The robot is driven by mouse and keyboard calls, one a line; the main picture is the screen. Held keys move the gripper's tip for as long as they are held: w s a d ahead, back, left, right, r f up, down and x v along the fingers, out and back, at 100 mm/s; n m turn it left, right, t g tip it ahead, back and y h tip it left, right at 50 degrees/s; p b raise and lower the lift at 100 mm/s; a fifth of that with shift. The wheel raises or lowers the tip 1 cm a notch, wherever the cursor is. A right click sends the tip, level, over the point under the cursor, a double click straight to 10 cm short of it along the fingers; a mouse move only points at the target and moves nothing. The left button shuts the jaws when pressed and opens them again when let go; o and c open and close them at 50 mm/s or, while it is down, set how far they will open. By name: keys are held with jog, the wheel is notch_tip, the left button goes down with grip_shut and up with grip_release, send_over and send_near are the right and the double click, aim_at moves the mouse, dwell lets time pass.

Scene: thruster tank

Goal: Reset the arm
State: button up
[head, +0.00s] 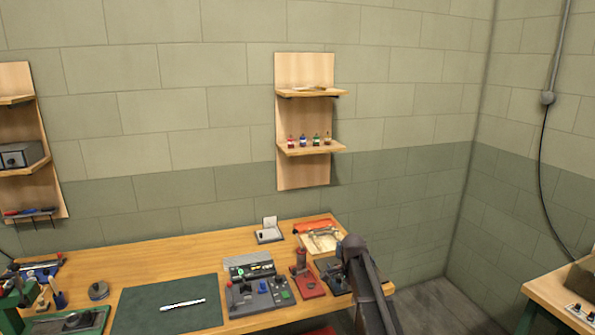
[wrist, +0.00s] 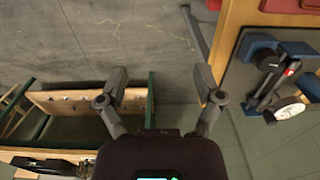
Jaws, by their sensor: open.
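My gripper (wrist: 161,84) shows in the wrist view with its two fingers spread wide apart. It is open and nothing is between the fingers. Beyond the fingers are the grey floor and part of a bench. In the head view my dark arm (head: 367,285) rises at the right end of the wooden workbench (head: 120,265). My gripper cannot be made out clearly in that view.
The workbench holds a green mat (head: 140,304) with a white pen-like item (head: 183,305), a grey control box (head: 258,292) and a red-based device (head: 306,280). A wall shelf (head: 310,150) holds several small bottles. Another bench (head: 560,297) stands at the right. Grey floor (head: 435,305) lies between.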

jog(key=s+f+n+b, duration=0.4)
jog(key=s+n, duration=0.3)
jog(key=s, duration=0.5)
jog(key=s+f+n+b, duration=0.4)
jog(key=s+n, duration=0.3)
jog(key=s, duration=0.6)
jog(key=shift+f, duration=0.4)
jog(key=c, duration=0.3)
jog(key=shift+s, duration=0.1)
jog(key=shift+c, duration=0.5)
